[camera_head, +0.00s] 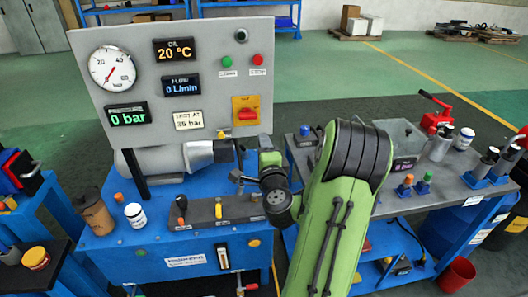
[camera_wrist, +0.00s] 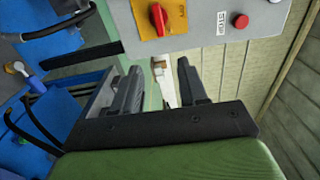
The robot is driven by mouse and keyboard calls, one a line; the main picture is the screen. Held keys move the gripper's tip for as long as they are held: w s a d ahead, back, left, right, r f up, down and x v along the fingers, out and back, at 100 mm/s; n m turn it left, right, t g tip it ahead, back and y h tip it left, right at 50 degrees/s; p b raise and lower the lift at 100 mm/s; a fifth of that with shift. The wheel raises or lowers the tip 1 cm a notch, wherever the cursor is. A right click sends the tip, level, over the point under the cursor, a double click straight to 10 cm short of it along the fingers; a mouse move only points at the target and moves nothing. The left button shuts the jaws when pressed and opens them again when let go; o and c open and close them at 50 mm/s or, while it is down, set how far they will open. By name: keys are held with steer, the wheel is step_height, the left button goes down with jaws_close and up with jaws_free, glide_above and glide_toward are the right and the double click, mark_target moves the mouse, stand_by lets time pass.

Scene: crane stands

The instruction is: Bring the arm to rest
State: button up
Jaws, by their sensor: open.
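My arm, green with black joints, reaches up from the bottom of the head view and bends left at the elbow. My gripper (camera_head: 240,164) is small there, in front of the lower right part of the grey control panel (camera_head: 140,75) and above the blue stand (camera_head: 120,255). In the wrist view my gripper (camera_wrist: 160,88) has its two dark fingers apart. A pale shape shows between them, and I cannot tell what it is; nothing is clearly held. The red rotary switch (camera_wrist: 158,18) on its yellow plate and a red button (camera_wrist: 240,20) lie beyond the fingers.
A grey cylinder (camera_head: 165,159) lies below the panel, close left of my gripper. A lever block (camera_head: 222,212), a brown cup (camera_head: 96,212) and a white jar (camera_head: 136,215) stand on the blue stand. A grey-topped bench (camera_head: 450,190) with tools is right of my arm. Green floor (camera_head: 340,75) behind is open.

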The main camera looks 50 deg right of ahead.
stand_by(0.3)
steer(key=w+a+r+n+t+y+p, duration=0.15)
steer(key=w+a+n+y, duration=0.25)
steer(key=a+n+y, duration=0.5)
steer(key=w+a+r+n+y+p, duration=0.1)
steer(key=w+a+r+n+y, duration=0.15)
steer(key=a+n, duration=0.75)
steer(key=s+a+n+g+y+p, duration=0.25)
steer(key=s+a+g, duration=0.2)
steer(key=a, duration=0.75)
steer(key=s+r+n+g+h+p, duration=0.1)
steer(key=s+n+g, duration=0.1)
steer(key=s, duration=0.7)
steer(key=s+a+r+n+g+h+p, duration=0.1)
steer(key=s+r+n+g, duration=0.1)
steer(key=s, duration=0.7)
steer(key=shift+s+a+r+n+g, duration=0.2)
steer(key=shift+n+g, duration=0.15)
steer(key=shift+g, duration=0.25)
steer(key=shift+c, duration=0.4)
